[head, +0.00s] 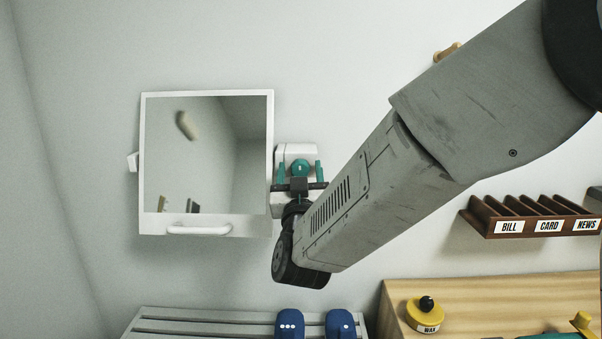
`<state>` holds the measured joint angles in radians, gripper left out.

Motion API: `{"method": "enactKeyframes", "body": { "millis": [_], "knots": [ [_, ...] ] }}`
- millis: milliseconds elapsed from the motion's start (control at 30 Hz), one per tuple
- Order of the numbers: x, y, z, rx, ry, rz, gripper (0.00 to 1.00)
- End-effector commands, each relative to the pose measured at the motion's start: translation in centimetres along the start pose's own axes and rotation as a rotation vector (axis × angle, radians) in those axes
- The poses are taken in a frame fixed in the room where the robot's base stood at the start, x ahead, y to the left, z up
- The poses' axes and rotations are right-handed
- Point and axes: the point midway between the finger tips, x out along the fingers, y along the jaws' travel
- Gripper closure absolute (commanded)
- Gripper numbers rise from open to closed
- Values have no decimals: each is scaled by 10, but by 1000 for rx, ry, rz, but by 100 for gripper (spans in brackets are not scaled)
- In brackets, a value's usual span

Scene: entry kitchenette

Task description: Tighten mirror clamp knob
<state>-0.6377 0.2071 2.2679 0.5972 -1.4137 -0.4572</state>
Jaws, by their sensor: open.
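The mirror (205,150) hangs on the wall in a white frame with a handle along its bottom. A white clamp block (296,151) sits just right of the frame. A round teal knob (300,168) with a small pale mark is on the block. My gripper (301,166) is open, with one teal finger on the left of the knob and one on the right. Small gaps show between the fingers and the knob in this view; I cannot tell how deep the fingers reach. My gripper and wrist hide the lower part of the block.
A slatted bench (215,323) with blue slippers (289,324) stands below. A wooden top (480,295) at lower right holds a yellow wax tin (425,314). A brown letter rack (530,218) is on the right wall. The wall left of the mirror is clear.

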Motion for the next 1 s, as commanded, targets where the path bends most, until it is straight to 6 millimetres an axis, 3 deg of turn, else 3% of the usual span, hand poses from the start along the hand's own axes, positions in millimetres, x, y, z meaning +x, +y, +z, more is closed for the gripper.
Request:
{"method": "enactKeyframes", "body": {
  "millis": [33, 200, 633, 1000],
  "knots": [
    [0, 0, 0, 0, 0, 0, 41],
    [0, 0, 0, 0, 0, 0, 86],
    [0, -1, 0, 62, -1, 25, 86],
    [0, -1, 0, 328, -1, 135, 86]
  ]
}}
